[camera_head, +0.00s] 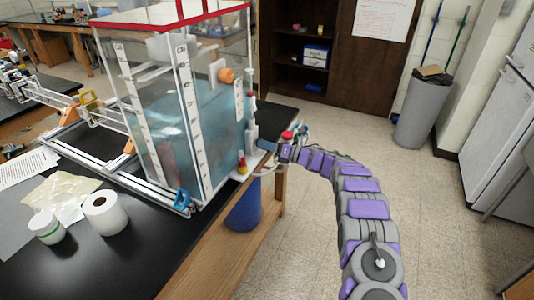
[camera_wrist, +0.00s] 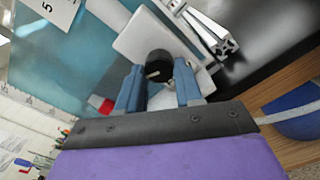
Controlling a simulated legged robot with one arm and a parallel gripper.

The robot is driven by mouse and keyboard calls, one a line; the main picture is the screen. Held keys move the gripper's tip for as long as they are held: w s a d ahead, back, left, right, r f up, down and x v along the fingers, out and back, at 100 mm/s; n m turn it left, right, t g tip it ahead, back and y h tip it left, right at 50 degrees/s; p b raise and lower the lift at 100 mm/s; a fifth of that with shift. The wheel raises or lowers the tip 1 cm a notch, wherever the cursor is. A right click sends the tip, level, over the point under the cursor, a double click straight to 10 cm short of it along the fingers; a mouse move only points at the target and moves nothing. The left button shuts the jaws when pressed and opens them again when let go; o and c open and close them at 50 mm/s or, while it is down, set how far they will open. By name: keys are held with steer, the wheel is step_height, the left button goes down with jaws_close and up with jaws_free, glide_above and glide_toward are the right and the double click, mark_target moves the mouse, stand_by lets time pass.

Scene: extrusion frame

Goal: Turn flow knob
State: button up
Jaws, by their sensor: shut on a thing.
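The flow knob (camera_wrist: 159,64) is a round black knob with a light pointer mark, seen in the wrist view in front of a white plate (camera_wrist: 140,38) beside the water tank. My gripper (camera_wrist: 159,86) has its two blue fingers on either side of the knob and is shut on it. In the head view my gripper (camera_head: 266,151) reaches the right side of the clear water tank (camera_head: 190,120), near its lower right corner. The knob itself cannot be made out there.
A red and yellow fitting (camera_head: 242,165) stands close to my gripper. A blue bucket (camera_head: 243,208) is under the table edge. A paper roll (camera_head: 106,213) and a small white tub (camera_head: 46,227) sit on the black tabletop (camera_head: 130,258).

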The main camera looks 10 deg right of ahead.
steer(key=n, duration=0.1)
steer(key=f+n+b, duration=0.1)
steer(key=shift+n+b, duration=0.3)
steer(key=shift+n, duration=0.1)
steer(key=shift+d+r+n, duration=0.1)
steer(key=shift+r+n, duration=0.05)
steer(key=shift+n, duration=1.45)
steer(key=o, duration=0.6)
steer(key=shift+o, duration=1)
steer(key=shift+w, duration=0.2)
steer(key=shift+o, duration=1.2)
steer(key=shift+r, duration=0.1)
steer(key=shift+s+d, duration=0.1)
steer(key=p+v, duration=0.2)
steer(key=v, duration=1.5)
steer(key=shift+d+p, duration=0.15)
steer(key=shift+p, duration=0.2)
